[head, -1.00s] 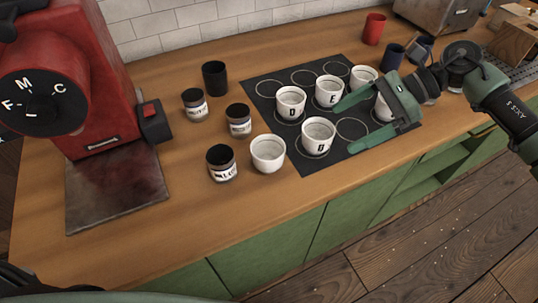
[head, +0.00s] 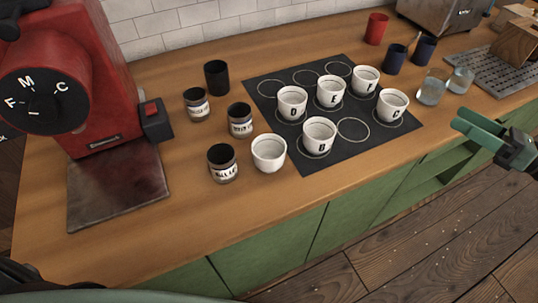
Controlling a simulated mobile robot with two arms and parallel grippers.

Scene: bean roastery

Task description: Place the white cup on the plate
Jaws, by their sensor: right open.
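Several white cups stand upright on a dark mat with printed white circles. They are cup D (head: 292,102), cup E (head: 330,91), cup F (head: 364,80), cup C (head: 391,104) and cup B (head: 319,135). A white cup with no visible letter (head: 268,154) stands on the wooden counter, just left of the mat (head: 376,141). No separate plate is clearly visible. My right gripper (head: 460,117) is open and empty, off the counter's front edge, right of the mat and apart from the cups. My left gripper is not in view.
Dark labelled jars (head: 222,164) and a black cup (head: 216,77) stand left of the mat. A red grinder (head: 75,90) is at the left. Clear glasses (head: 431,91), blue cups (head: 394,58) and a red cup (head: 376,28) stand at the right. The front counter strip is clear.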

